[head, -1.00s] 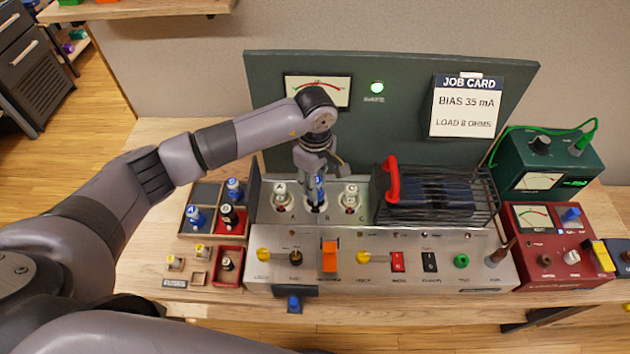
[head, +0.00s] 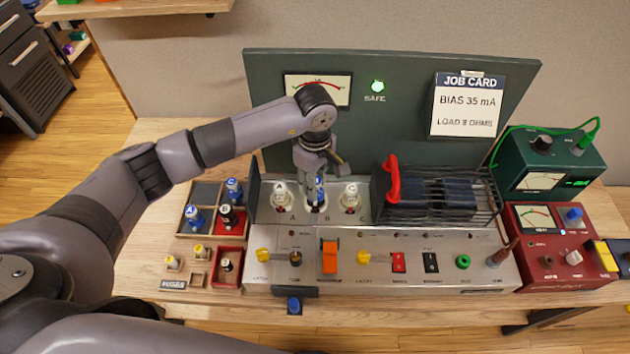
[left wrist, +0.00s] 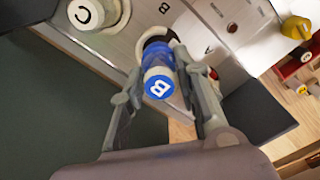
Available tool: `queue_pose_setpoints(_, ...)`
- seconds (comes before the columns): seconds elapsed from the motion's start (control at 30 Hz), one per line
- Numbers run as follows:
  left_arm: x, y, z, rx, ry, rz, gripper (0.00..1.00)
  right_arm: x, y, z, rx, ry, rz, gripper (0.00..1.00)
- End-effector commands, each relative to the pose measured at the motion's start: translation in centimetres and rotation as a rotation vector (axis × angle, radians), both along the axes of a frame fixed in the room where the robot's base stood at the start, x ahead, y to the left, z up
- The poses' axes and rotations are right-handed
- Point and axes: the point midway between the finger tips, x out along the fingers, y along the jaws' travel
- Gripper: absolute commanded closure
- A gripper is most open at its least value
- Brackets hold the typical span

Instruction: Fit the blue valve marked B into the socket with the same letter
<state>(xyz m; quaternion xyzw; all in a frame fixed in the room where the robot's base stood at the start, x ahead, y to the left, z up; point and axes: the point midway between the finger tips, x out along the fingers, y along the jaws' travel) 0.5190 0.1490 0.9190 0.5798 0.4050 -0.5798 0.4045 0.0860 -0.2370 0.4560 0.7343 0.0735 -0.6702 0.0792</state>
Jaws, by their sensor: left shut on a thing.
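My left gripper (head: 316,180) points down at the middle socket of the amplifier deck and is shut on the blue valve, whose top reads B in the left wrist view (left wrist: 159,85). The valve stands over the socket ring marked B (head: 316,208), its lower end at the ring. How deep it sits is hard to tell. In the left wrist view the gripper fingers (left wrist: 155,92) flank the valve. White-topped valves stand in socket A (head: 281,197) and socket C (head: 350,197). My right gripper is not in view.
A black wire cage (head: 480,200) with a red handle (head: 393,178) stands close on the right. A green lamp marked SAFE (head: 377,87) is lit on the back panel.

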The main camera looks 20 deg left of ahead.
Motion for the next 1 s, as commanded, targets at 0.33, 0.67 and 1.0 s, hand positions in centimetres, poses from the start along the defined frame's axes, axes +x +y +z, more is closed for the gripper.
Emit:
queue_pose_setpoints(0.33, 0.03, -0.01, 0.04, 0.0, -0.001, 0.0, 0.99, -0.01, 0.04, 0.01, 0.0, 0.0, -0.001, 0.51)
queue_pose_setpoints(0.67, 0.04, -0.01, -0.33, 0.0, -0.001, 0.0, 0.99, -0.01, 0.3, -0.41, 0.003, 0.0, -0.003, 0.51)
queue_pose_setpoints(1.0, 0.05, -0.01, -0.77, 0.0, -0.001, 0.0, 0.99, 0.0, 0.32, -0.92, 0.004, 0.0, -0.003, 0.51)
